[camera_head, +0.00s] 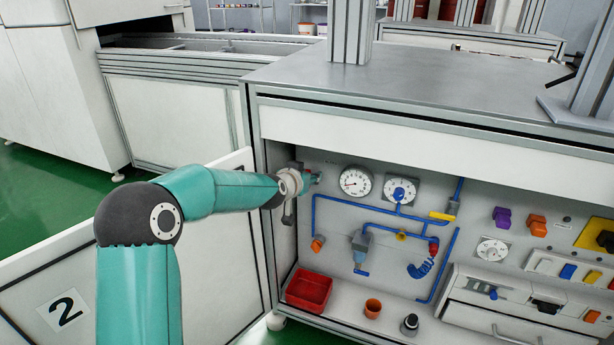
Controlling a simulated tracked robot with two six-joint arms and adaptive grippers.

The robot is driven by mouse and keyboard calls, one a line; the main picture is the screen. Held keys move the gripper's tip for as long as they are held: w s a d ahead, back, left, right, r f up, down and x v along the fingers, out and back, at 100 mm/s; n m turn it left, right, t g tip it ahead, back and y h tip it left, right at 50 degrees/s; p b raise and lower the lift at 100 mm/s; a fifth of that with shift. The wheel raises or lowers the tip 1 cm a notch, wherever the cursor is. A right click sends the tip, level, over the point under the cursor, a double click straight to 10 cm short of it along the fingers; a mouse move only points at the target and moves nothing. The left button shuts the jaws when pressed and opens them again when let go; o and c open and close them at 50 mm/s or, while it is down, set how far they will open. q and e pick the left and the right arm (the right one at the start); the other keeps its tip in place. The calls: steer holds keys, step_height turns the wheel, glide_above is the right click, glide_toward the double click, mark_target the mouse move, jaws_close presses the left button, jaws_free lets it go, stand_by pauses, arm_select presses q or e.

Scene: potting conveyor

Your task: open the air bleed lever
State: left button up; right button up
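My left gripper (305,181) is at the upper left of the panel inside the open cabinet. Its fingers are small and partly hidden by my wrist, so I cannot tell whether they are open or shut or touch anything. Blue air pipes run across the panel. A yellow lever (441,216) lies nearly level on the pipe at the upper right, and a small yellow part (401,235) sits on the middle pipe. I cannot tell which part is the air bleed lever; it may be hidden at my gripper. My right gripper is out of view.
Two round gauges (356,182) (400,191) are right of my gripper. A red tray (309,290), an orange cup (372,308) and a dark-topped cylinder (409,324) stand on the cabinet floor. The open door (60,255) is at the left, and the worktop (430,85) overhangs the panel.

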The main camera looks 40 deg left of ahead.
arm_select(q)
steer(key=shift+r, duration=0.1)
steer(key=v, duration=1.2)
